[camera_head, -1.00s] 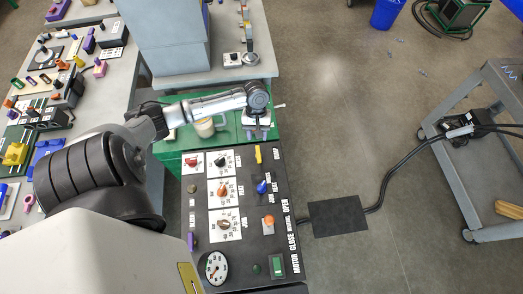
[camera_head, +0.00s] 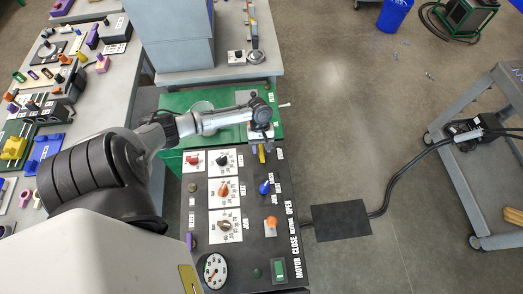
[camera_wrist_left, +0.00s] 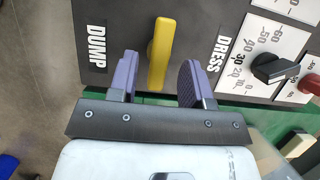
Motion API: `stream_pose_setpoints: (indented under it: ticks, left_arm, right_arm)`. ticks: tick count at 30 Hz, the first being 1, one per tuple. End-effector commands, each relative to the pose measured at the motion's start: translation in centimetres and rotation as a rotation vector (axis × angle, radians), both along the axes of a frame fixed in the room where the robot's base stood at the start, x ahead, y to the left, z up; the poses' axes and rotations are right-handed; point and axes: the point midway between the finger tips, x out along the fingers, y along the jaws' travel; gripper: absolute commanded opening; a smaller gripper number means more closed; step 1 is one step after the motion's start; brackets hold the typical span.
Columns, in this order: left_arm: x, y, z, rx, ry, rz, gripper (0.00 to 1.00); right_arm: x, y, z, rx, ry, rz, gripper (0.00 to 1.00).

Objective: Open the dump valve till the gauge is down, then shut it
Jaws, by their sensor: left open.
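The yellow dump valve lever (camera_head: 262,156) is at the top of the black control panel, its upper end partly covered by my left gripper (camera_head: 261,142). In the left wrist view, the yellow lever (camera_wrist_left: 160,50) stands upright in the picture, next to the DUMP label (camera_wrist_left: 96,45). My left gripper (camera_wrist_left: 157,70) is open there, with one purple-padded finger on each side of the lever's lower end. Gaps show on both sides. The round white gauge (camera_head: 214,270) is at the panel's lower left; its reading is too small to tell. My right gripper is not in view.
A green cabinet (camera_head: 180,103) lies behind. Open floor is to the right, with a black mat (camera_head: 341,222).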

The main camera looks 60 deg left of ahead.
Motion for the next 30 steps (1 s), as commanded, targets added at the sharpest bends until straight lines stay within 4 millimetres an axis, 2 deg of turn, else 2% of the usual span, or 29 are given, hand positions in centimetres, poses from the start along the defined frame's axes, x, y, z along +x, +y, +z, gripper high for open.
stream_pose_setpoints:
  ticks: [6,17,30]
  left_arm:
    - [-0.2,-0.6,-1.4,-0.001,0.0,0.0,0.45]
    - [-0.2,-0.6,-1.6,0.0,0.0,-0.001,0.45]
    - [-0.2,-0.6,-1.6,0.0,0.0,-0.001,0.04]
  right_arm:
    - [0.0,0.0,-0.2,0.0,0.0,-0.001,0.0]
    - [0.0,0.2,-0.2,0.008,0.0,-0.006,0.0]
    - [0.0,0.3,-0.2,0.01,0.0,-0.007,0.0]
